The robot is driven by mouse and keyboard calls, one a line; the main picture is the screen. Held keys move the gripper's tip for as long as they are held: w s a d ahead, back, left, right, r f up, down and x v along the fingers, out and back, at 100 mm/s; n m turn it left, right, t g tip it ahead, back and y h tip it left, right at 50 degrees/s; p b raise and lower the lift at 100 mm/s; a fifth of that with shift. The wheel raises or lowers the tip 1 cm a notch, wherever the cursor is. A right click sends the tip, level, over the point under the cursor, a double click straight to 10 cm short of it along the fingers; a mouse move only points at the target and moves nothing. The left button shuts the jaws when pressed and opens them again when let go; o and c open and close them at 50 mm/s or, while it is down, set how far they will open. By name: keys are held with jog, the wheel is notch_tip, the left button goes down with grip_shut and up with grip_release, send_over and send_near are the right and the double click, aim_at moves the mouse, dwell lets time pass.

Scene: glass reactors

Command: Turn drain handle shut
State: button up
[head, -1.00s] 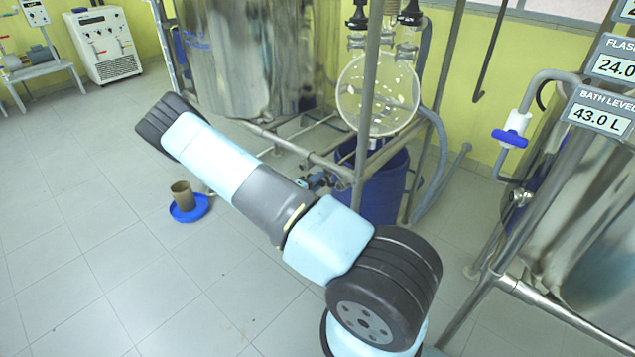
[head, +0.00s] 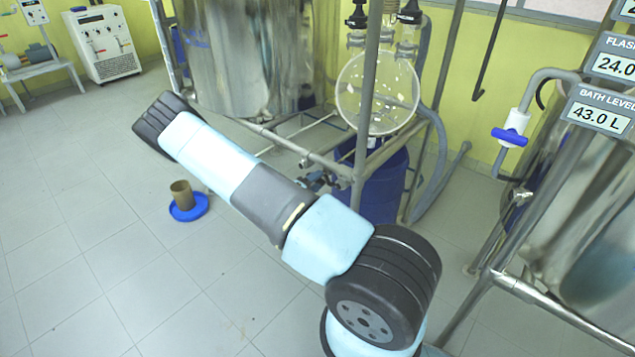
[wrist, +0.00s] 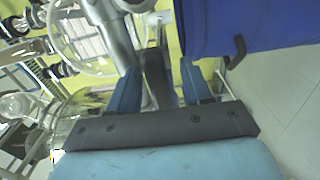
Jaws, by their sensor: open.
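In the wrist view my gripper (wrist: 159,70) is open, its two blue fingers apart. A dark grey upright piece shows between the fingers; I cannot tell whether it is the drain handle or whether anything touches it. In the head view my gripper is not clearly visible. A small blue and dark fitting (head: 316,180) sits low on the metal frame beside my arm, partly hidden; I cannot tell what it is. A blue valve handle (head: 510,137) on a white body is on the pipe at right.
A blue drum (head: 388,185) stands under a round glass vessel (head: 377,92) inside metal frame posts; the drum also shows close by in the wrist view (wrist: 255,25). A steel tank (head: 250,55) stands behind. A brown beaker in a blue dish (head: 188,208) is on open floor at left.

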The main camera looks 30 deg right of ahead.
jog(key=v, duration=1.3)
jog(key=shift+r, duration=0.1)
jog(key=s+r+m+g+y, duration=0.2)
jog(key=s+r+g+y, duration=0.15)
jog(key=r, duration=0.55)
jog(key=s+r+m+g+y, duration=0.2)
jog(key=s+r+y, duration=0.15)
jog(key=r, duration=0.65)
jog(key=s+r+m+g+y, duration=0.2)
jog(key=s+r+g, duration=0.15)
jog(key=r, duration=0.55)
jog(key=s+a+r+n+t+y, duration=0.1)
jog(key=s+a+r+t+y, duration=0.2)
jog(key=s+r, duration=0.6)
jog(key=s+a+r+n+t+y, duration=0.1)
jog(key=s+a+r+t+y, duration=0.3)
jog(key=s+r, duration=0.4)
notch_tip(320, 180, up, 2)
jog(key=shift+s+a+r+t+y, duration=0.1)
jog(key=shift+s+a+t+y, duration=0.1)
jog(key=shift+s+t+y, duration=0.4)
jog(key=shift+w, duration=0.2)
